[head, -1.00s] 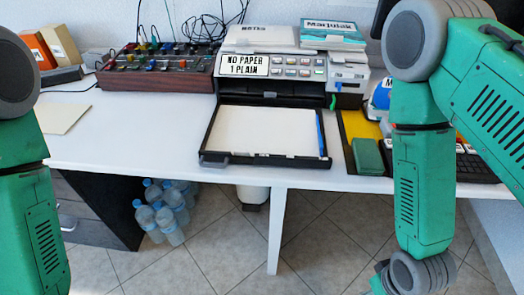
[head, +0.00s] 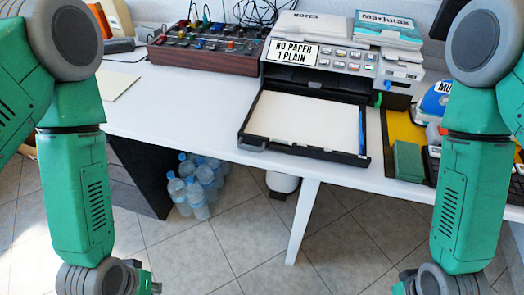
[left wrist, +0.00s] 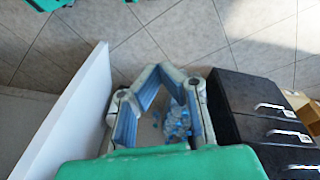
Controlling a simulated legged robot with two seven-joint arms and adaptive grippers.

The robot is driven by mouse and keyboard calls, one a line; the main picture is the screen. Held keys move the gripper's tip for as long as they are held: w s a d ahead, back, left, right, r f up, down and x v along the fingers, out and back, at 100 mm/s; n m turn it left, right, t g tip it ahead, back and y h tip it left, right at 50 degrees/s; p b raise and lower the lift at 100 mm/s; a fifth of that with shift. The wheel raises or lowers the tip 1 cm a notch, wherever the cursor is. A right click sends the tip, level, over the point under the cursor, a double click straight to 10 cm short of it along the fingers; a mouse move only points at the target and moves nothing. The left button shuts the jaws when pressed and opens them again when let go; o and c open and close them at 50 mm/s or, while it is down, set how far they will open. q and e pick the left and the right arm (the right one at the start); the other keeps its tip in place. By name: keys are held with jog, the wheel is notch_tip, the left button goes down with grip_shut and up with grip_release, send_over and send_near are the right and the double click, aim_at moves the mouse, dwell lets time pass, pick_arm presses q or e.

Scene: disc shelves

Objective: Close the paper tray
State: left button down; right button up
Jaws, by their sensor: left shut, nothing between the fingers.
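The paper tray (head: 300,151) is a black, shallow tray pulled out from the front of the printer (head: 335,62) on the white table. White paper lies in it, and a thin blue strip runs along its right side. My left gripper (head: 154,287) hangs low at the bottom of the head view, below table height and to the left of the tray, apart from it. In the left wrist view its fingers (left wrist: 162,72) meet at the tips with nothing between them. My right gripper (head: 402,287) barely shows at the bottom edge; its fingers are hidden.
A mixer with knobs (head: 205,50) stands left of the printer. A green box (head: 408,160) sits right of the tray. The table (head: 190,110) is clear left of the tray. Water bottles (head: 195,190) and dark drawers (left wrist: 265,110) are below.

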pick_arm(q)
jog(key=w+d+r+n+t+h, duration=0.1)
jog(key=w+d+r+n+t, duration=0.1)
jog(key=d+n, duration=0.3)
jog(key=w+d+r+n+t+h, duration=0.1)
jog(key=w+d+r+n+t, duration=0.15)
jog(key=d+n, duration=0.25)
jog(key=n+t+p, duration=0.2)
jog(key=n+t, duration=0.5)
jog(key=n, duration=1.5)
send_near(247, 157)
jog(key=w, duration=0.2)
jog(key=w+d+b, duration=0.1)
jog(key=w, duration=0.1)
jog(key=w+d+f+b, duration=0.1)
jog(key=shift+w, duration=0.4)
jog(key=shift+w+d, duration=0.1)
jog(key=shift+w, duration=0.3)
